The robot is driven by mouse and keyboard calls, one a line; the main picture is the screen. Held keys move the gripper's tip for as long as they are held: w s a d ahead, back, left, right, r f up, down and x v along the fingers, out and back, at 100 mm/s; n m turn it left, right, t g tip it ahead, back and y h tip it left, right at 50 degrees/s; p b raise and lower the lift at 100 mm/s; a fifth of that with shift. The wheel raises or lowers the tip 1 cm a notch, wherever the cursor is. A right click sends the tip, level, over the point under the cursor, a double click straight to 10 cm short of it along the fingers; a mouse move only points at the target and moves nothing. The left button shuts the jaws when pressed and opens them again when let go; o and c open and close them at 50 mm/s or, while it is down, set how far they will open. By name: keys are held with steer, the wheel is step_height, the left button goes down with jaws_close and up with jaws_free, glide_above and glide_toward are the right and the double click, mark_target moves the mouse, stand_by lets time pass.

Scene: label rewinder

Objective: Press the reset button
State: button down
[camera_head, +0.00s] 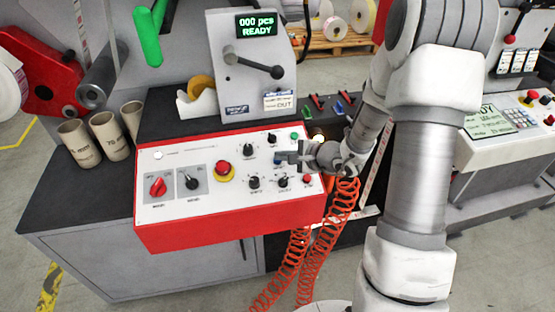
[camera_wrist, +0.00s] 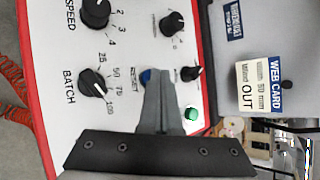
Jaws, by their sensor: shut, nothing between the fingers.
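The blue reset button (camera_wrist: 146,76), with a RESET label beside it, is on the white panel face (camera_head: 215,202) of a red-edged control box. In the wrist view it shows just left of my finger, partly covered. My gripper (camera_head: 279,158) is shut and empty, over the right part of the panel. In the wrist view my gripper (camera_wrist: 163,76) points at the panel with its tip beside the blue button. I cannot tell whether the tip touches the panel or button. The counter display (camera_head: 257,25) reads "000 pcs READY".
Close around are the batch knob (camera_wrist: 93,84), the speed knob (camera_wrist: 95,12), a small black knob (camera_wrist: 190,73) and a green button (camera_wrist: 191,114). A red mushroom button (camera_head: 222,168) is further left. A lever (camera_head: 262,68) stands behind the panel. Orange coiled hoses (camera_head: 300,255) hang in front.

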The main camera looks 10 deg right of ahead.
mark_target(284, 171)
stand_by(0.4)
steer(key=shift+s+r, duration=0.2)
steer(key=shift+r, duration=0.55)
steer(key=shift+s+r+p, duration=0.25)
steer(key=shift+r+p, duration=0.2)
steer(key=shift+r, duration=0.35)
steer(key=shift+s+r+p, duration=0.2)
steer(key=shift+r+p, duration=0.25)
steer(key=shift+r, duration=0.35)
steer(key=shift+s+r+p, duration=0.25)
steer(key=shift+r+p, duration=0.2)
steer(key=shift+r, duration=0.35)
